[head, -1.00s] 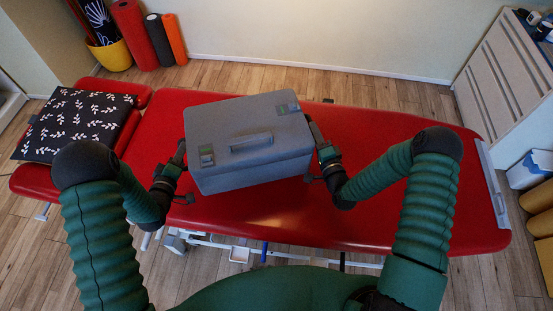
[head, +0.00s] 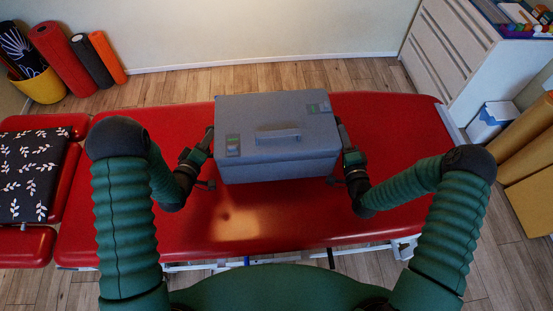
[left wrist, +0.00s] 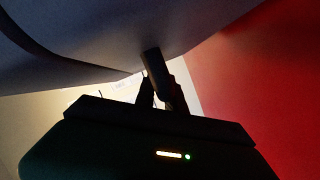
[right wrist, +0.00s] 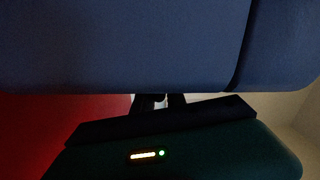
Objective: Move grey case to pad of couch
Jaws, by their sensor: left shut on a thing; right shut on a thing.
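The grey case (head: 277,150) is a box with a top handle and two latches, held level over the red pad of the couch (head: 390,210). Whether its underside touches the pad cannot be told from the head view. My left gripper (head: 208,150) is shut on the case's left side, and my right gripper (head: 343,150) is shut on its right side. In the left wrist view the case (left wrist: 100,40) is above the fingers, which meet a small part at its side. In the right wrist view the case (right wrist: 120,45) fills the top and hides most of the fingertips.
A dark leaf-patterned cushion (head: 30,172) lies on the couch's left section. Foam rollers (head: 60,55) and a yellow pot (head: 42,87) stand by the back wall. A white drawer cabinet (head: 460,60) stands at the right. The pad is bare around the case.

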